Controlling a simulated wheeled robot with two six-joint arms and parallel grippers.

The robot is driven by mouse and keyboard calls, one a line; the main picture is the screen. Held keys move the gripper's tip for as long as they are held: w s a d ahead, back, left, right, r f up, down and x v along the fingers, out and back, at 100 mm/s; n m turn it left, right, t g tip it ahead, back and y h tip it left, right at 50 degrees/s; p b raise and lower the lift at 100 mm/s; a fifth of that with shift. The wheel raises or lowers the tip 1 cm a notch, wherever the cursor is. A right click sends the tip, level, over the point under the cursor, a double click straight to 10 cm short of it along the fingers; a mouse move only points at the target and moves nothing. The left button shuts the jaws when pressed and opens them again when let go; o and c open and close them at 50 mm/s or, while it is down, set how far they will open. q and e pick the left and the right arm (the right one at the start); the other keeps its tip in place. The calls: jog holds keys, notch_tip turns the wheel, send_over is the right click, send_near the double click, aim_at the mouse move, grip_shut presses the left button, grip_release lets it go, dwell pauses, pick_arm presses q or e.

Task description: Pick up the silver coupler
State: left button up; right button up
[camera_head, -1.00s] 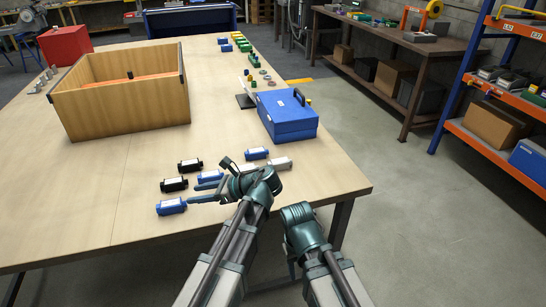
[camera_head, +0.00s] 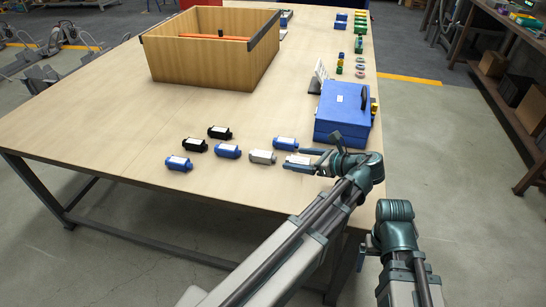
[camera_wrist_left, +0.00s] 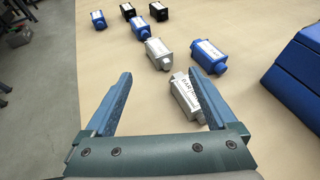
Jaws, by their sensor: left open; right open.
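Two silver couplers with white labels lie at the front of the table: one (camera_head: 263,157) lies alone, and the other (camera_head: 296,160) is at my left gripper's fingertips. In the left wrist view the first silver coupler (camera_wrist_left: 158,54) lies ahead of the fingers. The nearer one (camera_wrist_left: 187,95) is partly hidden by the right-hand finger.
Blue couplers (camera_head: 227,151) and black couplers (camera_head: 195,145) lie to the left; another blue one (camera_head: 285,143) sits just behind the silver ones. A blue case (camera_head: 343,112) stands close right. A wooden box (camera_head: 205,62) stands behind. The left table area is clear.

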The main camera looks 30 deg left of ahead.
aim_at(263, 154)
pick_arm(q)
jog(key=b+x, duration=0.2)
jog(key=x, duration=0.5)
jog(key=shift+f+b, duration=0.2)
jog(key=shift+b, duration=0.15)
pick_arm(e)
jog(key=shift+o, duration=0.2)
notch_tip(263, 154, down, 3)
jog(key=shift+w+d+r, duration=0.1)
pick_arm(q)
jog(key=shift+x, duration=1.1)
jog(key=x, duration=0.1)
jog(key=b+x, duration=0.1)
jog(key=x, duration=0.2)
jog(key=shift+s+a+r+b, duration=0.2)
jog(key=shift+r+b, duration=0.15)
pick_arm(e)
jog(key=shift+f, duration=0.85)
pick_arm(q)
grip_shut()
